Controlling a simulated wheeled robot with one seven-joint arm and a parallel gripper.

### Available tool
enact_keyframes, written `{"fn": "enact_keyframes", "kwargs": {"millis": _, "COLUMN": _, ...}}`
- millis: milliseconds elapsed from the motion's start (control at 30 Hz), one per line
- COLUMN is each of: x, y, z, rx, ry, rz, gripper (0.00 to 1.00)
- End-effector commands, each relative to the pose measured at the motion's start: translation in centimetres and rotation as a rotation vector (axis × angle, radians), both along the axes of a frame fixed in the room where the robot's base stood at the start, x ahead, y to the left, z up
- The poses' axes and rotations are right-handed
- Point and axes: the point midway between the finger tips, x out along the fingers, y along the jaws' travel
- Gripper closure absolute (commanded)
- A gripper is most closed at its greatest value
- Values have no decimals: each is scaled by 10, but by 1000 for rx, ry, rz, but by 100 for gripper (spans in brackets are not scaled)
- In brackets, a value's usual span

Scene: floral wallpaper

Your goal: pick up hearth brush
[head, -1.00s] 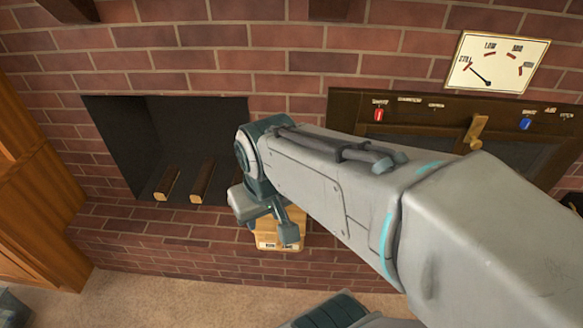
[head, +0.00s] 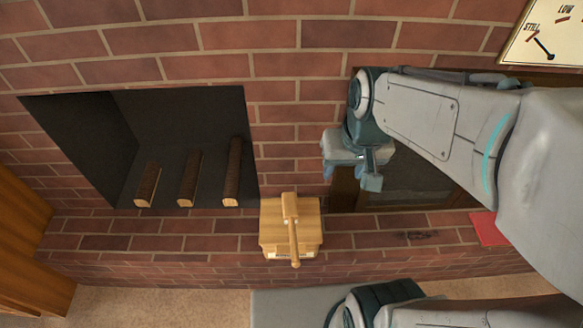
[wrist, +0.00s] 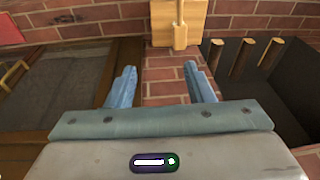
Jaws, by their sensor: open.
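The hearth brush (head: 291,209) appears to be the light wooden piece with a block head and thin handle. It lies on a wooden box (head: 266,235) on the brick ledge, its handle reaching over the box's front edge. In the wrist view the brush (wrist: 180,35) shows at the top, beyond the fingers, with the box (wrist: 161,20) around it. My gripper (head: 352,178) is open and empty, to the right of the brush and apart from it. In the wrist view my gripper (wrist: 160,72) has its two blue fingers spread, with bare brick between them.
A dark fireplace opening (head: 180,120) with three logs (head: 189,180) is left of the box. A framed dark panel (head: 410,190) lies behind my gripper. A red item (head: 490,229) rests on the ledge at right. A dial sign (head: 548,35) hangs above.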

Motion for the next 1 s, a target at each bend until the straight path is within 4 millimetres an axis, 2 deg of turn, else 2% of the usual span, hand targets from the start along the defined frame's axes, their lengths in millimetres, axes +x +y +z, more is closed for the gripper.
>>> {"fn": "enact_keyframes", "kwargs": {"millis": 33, "x": 9, "y": 4, "z": -38, "rx": 14, "ry": 21, "rz": 1, "gripper": 52}}
{"fn": "enact_keyframes", "kwargs": {"millis": 400, "x": 64, "y": 40, "z": -184, "rx": 95, "ry": 130, "rz": 21, "gripper": 52}}
{"fn": "enact_keyframes", "kwargs": {"millis": 500, "x": 75, "y": 51, "z": -218, "rx": 109, "ry": 155, "rz": 26, "gripper": 52}}
{"fn": "enact_keyframes", "kwargs": {"millis": 633, "x": 86, "y": 61, "z": -251, "rx": 121, "ry": 177, "rz": 31, "gripper": 52}}
{"fn": "enact_keyframes", "kwargs": {"millis": 867, "x": 93, "y": 69, "z": -276, "rx": 129, "ry": 194, "rz": 31, "gripper": 52}}
{"fn": "enact_keyframes", "kwargs": {"millis": 1000, "x": 92, "y": 73, "z": -300, "rx": 129, "ry": 197, "rz": 33, "gripper": 52}}
